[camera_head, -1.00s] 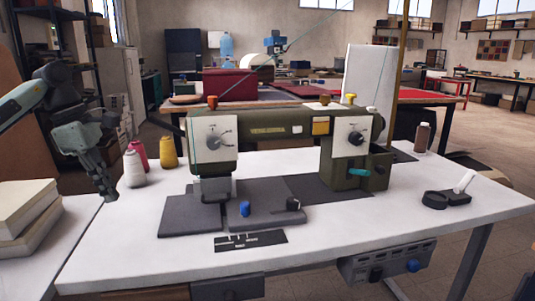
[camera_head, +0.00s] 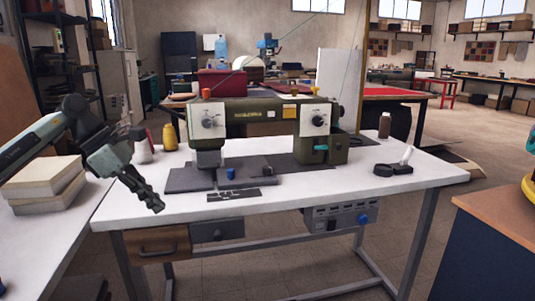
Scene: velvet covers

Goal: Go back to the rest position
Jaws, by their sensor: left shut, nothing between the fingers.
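My left gripper (camera_head: 151,199) shows at the left of the head view. It is shut and empty, pointing down and to the right above the left part of the white sewing table (camera_head: 320,202). My left arm comes in from the left edge, passing over a stack of cream blocks or books. An olive-green sewing machine (camera_head: 262,113) stands on the table, to the right of the gripper and apart from it. My right gripper is not in view.
A yellow thread cone (camera_head: 170,137) and a partly hidden white cone (camera_head: 141,152) stand near my left arm. The cream stack (camera_head: 43,178) lies below the arm. A brown-topped dark blue cabinet (camera_head: 492,245) is at the right. Floor shows between table and cabinet.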

